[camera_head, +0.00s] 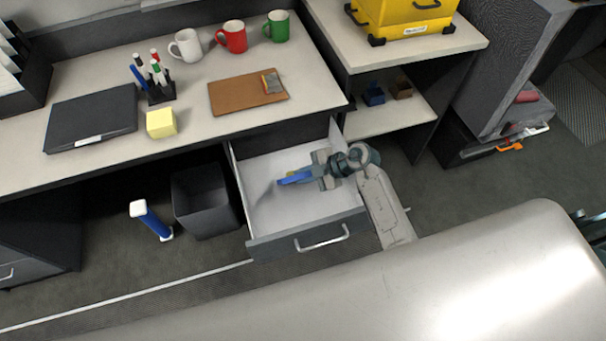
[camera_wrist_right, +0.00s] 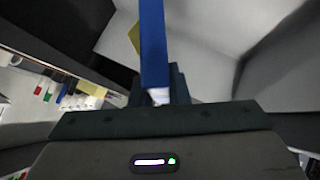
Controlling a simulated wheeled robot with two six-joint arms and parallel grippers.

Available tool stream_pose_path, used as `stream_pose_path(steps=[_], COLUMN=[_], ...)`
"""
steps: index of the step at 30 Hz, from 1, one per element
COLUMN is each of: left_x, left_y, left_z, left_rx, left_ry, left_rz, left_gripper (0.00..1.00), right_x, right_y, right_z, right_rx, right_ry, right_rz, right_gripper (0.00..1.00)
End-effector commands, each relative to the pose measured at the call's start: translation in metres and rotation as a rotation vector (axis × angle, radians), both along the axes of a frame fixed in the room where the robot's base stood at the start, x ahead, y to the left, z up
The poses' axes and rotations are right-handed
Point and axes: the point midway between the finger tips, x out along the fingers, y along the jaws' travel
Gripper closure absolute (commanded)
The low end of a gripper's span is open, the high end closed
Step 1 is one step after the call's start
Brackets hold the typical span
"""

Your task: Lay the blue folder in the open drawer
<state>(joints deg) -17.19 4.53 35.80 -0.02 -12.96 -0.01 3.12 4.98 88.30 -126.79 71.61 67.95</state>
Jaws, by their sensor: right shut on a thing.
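The blue folder (camera_head: 295,178) is in my right gripper (camera_head: 312,174), over the open drawer (camera_head: 262,246). In the right wrist view the folder (camera_wrist_right: 153,45) shows edge-on as a narrow blue strip coming out from between the fingers (camera_wrist_right: 158,90). A bit of yellow (camera_wrist_right: 135,40) shows beside it. The drawer has a pale inside and a grey front with a metal handle. I cannot tell whether the folder touches the drawer's floor. My left gripper is in neither view.
The desk above the drawer holds a brown clipboard (camera_head: 235,95), a closed black laptop (camera_head: 92,122), a pen holder (camera_head: 160,94) and three mugs. A dark bin (camera_head: 203,200) stands left of the drawer. A shelf unit (camera_head: 390,112) stands to the right.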

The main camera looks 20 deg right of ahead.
Motion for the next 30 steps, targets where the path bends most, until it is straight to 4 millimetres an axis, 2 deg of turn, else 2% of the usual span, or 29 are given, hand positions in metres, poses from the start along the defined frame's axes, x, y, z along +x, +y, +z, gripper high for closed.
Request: stream_pose_path(steps=[1,9,18,28,29,30], left_x=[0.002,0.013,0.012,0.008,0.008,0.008], left_y=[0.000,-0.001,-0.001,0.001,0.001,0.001], left_z=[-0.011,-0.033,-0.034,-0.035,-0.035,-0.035], left_rx=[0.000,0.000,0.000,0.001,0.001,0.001], left_ry=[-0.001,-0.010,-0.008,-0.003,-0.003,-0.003], left_rz=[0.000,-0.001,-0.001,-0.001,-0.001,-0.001], left_gripper=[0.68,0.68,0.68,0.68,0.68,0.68], right_x=[-0.004,-0.017,-0.031,-0.032,-0.032,-0.032], right_y=[0.000,0.000,-0.001,-0.001,-0.001,-0.001], right_z=[-0.008,-0.014,-0.020,-0.020,-0.020,-0.020], right_rx=[0.000,0.003,0.007,0.007,0.007,0.007], right_ry=[-0.017,-0.101,-0.203,-0.217,-0.217,-0.217], right_rz=[0.000,0.001,0.000,0.000,0.000,0.000], right_gripper=[1.00,1.00,1.00,1.00,0.83,0.75])
